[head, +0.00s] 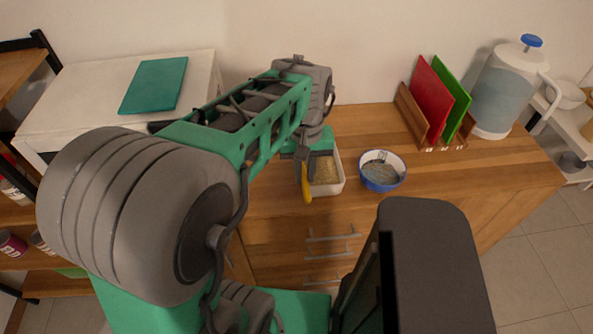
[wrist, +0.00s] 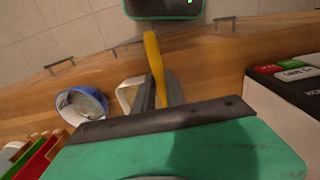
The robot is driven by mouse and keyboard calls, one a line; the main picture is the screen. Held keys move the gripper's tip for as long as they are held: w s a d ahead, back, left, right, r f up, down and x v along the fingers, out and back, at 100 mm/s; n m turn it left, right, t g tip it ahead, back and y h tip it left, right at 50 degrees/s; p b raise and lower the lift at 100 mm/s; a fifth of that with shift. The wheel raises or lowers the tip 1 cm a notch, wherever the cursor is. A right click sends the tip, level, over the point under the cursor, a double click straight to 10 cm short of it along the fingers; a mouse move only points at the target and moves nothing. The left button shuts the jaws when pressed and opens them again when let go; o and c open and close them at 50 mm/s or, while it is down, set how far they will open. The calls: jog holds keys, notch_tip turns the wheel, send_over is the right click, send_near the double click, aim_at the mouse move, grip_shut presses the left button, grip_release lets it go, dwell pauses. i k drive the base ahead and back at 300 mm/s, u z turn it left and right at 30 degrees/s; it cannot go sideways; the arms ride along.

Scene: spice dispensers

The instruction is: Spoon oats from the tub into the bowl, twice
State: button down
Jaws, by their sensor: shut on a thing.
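My gripper (head: 304,168) is shut on a spoon with a yellow handle (head: 306,186), beside the left edge of the tub. The handle (wrist: 154,58) also shows between the fingers in the wrist view; the spoon's scoop end is hidden. The white rectangular tub (head: 341,184) holds pale tan oats (head: 326,172) and stands on the wooden counter. Its edge shows behind the fingers in the wrist view (wrist: 124,93). The blue bowl with a white inside (head: 383,184) stands just right of the tub, and left of it in the wrist view (wrist: 94,108). What lies inside the bowl is unclear.
A wooden rack (head: 411,112) with a red board (head: 432,95) and a green board (head: 455,96) stands at the back right of the counter (head: 470,185). A water jug (head: 500,90) with a blue lid is beyond it. The counter right of the bowl is clear.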

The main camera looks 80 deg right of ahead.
aim_at(329, 179)
jog(key=k, duration=1)
